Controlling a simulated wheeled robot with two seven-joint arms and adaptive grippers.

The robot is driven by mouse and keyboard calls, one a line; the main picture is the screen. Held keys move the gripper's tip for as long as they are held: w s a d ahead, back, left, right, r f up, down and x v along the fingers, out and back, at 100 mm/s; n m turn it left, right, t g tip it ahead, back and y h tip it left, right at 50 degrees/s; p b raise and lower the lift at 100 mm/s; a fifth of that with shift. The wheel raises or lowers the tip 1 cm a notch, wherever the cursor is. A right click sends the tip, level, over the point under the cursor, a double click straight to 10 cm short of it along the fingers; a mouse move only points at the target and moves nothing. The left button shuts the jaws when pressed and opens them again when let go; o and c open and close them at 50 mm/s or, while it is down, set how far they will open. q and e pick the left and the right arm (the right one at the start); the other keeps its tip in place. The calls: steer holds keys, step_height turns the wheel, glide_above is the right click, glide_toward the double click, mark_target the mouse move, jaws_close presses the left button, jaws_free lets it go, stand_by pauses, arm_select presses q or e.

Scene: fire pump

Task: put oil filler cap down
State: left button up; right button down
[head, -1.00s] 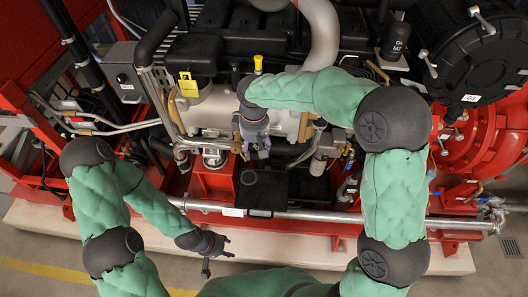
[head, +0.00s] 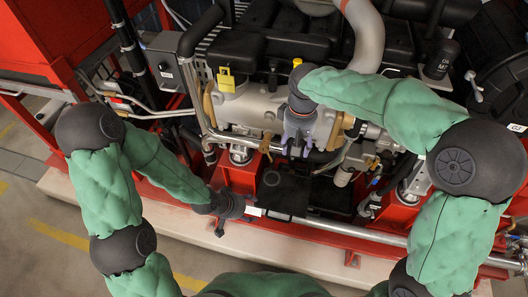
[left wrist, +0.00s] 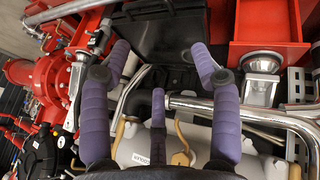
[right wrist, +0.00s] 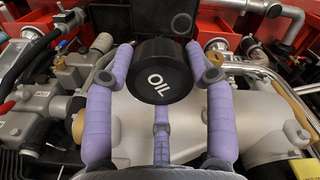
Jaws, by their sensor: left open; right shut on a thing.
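The oil filler cap (right wrist: 162,72) is a round black cap with "OIL" in white. In the right wrist view it sits between the purple fingers of my right gripper (right wrist: 165,68), which is shut on it. In the head view my right gripper (head: 297,145) points down over the front of the engine; the cap cannot be made out there. My left gripper (head: 236,220) is near the front rail, left of the right one. In the left wrist view my left gripper (left wrist: 163,55) is open with nothing between its fingers.
A black flat tray-like part (head: 287,193) lies in front of the engine, below my right gripper; it also shows in the left wrist view (left wrist: 155,38). A silver pipe (head: 340,229) runs along the red frame. A yellow tag (head: 225,80) hangs on the engine.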

arm_select(q)
steer(key=w+d+r+m+t+h, duration=0.1)
steer(key=w+d+r+m, duration=0.1)
steer(key=r, duration=0.6)
steer(key=w+d+r+m+t, duration=0.1)
steer(key=w+d+r+m, duration=0.15)
steer(key=r, duration=0.55)
steer(key=m+t+h, duration=0.2)
steer(key=m, duration=0.2)
glide_toward(288, 153)
steer(key=shift+w+r+x, duration=0.15)
steer(key=shift+x, duration=1.55)
steer(key=shift+w+r+x, duration=0.1)
steer(key=shift+r+x, duration=0.05)
steer(key=shift+x, duration=1.5)
steer(key=shift+w+r+x, duration=0.15)
steer(key=shift+x, duration=1.55)
steer(key=shift+s+y, duration=0.1)
steer(key=shift+y, duration=0.2)
steer(key=c, duration=0.9)
arm_select(e)
steer(key=shift+r, duration=0.1)
arm_select(q)
steer(key=o, duration=0.9)
steer(key=shift+f, duration=0.15)
steer(key=shift+s, duration=0.1)
